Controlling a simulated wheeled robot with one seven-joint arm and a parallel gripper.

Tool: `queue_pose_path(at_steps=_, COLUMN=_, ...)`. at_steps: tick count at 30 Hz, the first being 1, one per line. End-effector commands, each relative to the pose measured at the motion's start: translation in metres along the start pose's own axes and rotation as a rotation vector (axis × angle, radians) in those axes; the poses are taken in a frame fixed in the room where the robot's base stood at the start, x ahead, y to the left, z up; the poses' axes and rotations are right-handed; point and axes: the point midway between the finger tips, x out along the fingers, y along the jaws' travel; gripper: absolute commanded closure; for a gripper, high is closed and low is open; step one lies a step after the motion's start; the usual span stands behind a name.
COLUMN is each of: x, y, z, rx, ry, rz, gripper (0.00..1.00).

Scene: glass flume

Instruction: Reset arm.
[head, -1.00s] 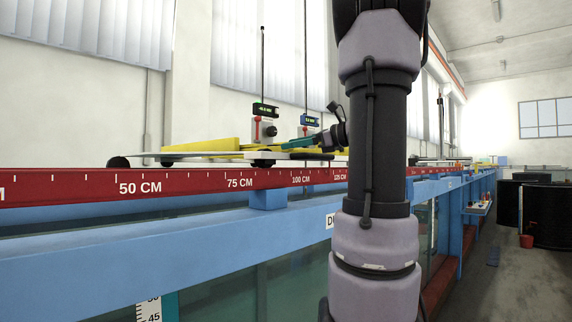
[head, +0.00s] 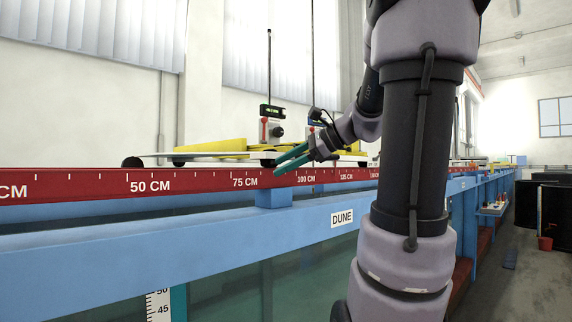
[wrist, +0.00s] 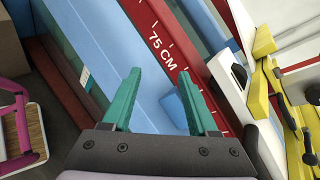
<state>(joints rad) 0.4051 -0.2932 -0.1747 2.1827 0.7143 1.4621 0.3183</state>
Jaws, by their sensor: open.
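My gripper (head: 292,158) has two teal fingers. In the head view it is in front of the red scale rail, between the 75 CM and 100 CM marks. In the wrist view the fingers of my gripper (wrist: 160,95) are apart with nothing between them. Below them are the blue flume beam (wrist: 120,50) and the red rail (wrist: 160,40) with its 75 CM mark. My arm crosses the right half of the head view and hides part of the flume behind it.
A yellow and white carriage (head: 225,150) with a green-lit gauge (head: 272,112) rides on the rail behind my gripper. A DUNE label (head: 342,218) is on the blue beam. A pink-framed stool (wrist: 20,130) stands at the left of the wrist view. The aisle floor (head: 530,275) at right is partly clear.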

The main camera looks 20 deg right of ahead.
Motion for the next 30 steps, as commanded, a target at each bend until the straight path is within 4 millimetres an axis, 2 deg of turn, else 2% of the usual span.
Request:
queue_pose_path(at_steps=10, x=0.001, y=0.002, z=0.001, rx=-0.007, ry=0.003, rz=0.004, gripper=0.41)
queue_pose_path(at_steps=13, x=0.008, y=0.022, z=0.005, rx=-0.098, ry=0.039, rz=0.054, gripper=0.41)
queue_pose_path(at_steps=14, x=0.011, y=0.035, z=0.008, rx=-0.153, ry=0.061, rz=0.082, gripper=0.41)
queue_pose_path(at_steps=17, x=0.02, y=0.087, z=0.01, rx=-0.432, ry=0.162, rz=0.21, gripper=0.41)
queue_pose_path(at_steps=18, x=0.021, y=0.108, z=0.009, rx=-0.568, ry=0.205, rz=0.264, gripper=0.41)
queue_pose_path(at_steps=21, x=0.019, y=0.148, z=0.001, rx=-0.91, ry=0.298, rz=0.377, gripper=0.41)
queue_pose_path(at_steps=25, x=0.012, y=0.174, z=-0.007, rx=-1.272, ry=0.383, rz=0.465, gripper=0.41)
queue_pose_path(at_steps=27, x=0.009, y=0.18, z=-0.009, rx=-1.395, ry=0.41, rz=0.491, gripper=0.41)
queue_pose_path(at_steps=30, x=0.007, y=0.183, z=-0.011, rx=-1.481, ry=0.43, rz=0.508, gripper=0.41)
